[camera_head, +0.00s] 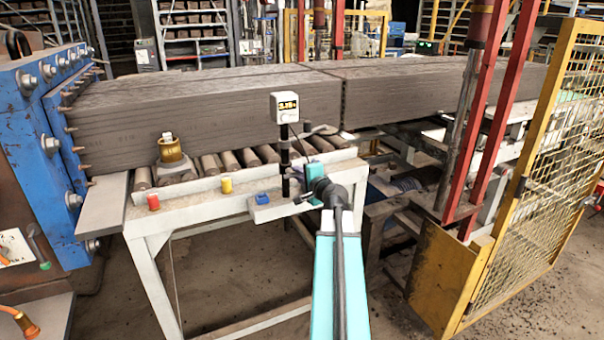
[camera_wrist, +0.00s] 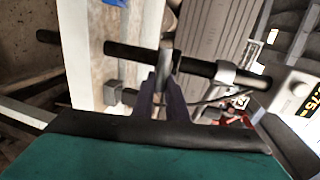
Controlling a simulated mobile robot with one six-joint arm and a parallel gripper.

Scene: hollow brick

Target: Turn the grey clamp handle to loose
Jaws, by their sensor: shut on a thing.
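A black upright post (camera_head: 285,162) carries a white gauge (camera_head: 285,107) with a lit display at its top. In the wrist view the post (camera_wrist: 125,49) runs across the picture, with the gauge (camera_wrist: 291,92) at the right. My gripper (camera_wrist: 164,75) is at the post, its two dark fingers shut on the grey clamp handle (camera_wrist: 172,59), which stands close against the post. The fingers hide part of the handle, so its exact angle cannot be told. In the head view my teal arm reaches up to the post and hides the grip.
A roller table (camera_head: 197,203) stands under long clay columns (camera_head: 215,105). On its edge are a red cap (camera_head: 153,202), a yellow cap (camera_head: 226,184) and a blue block (camera_head: 262,198). A silver collar (camera_wrist: 228,74) sits on the post nearer the gauge. A yellow mesh guard (camera_head: 545,160) stands right.

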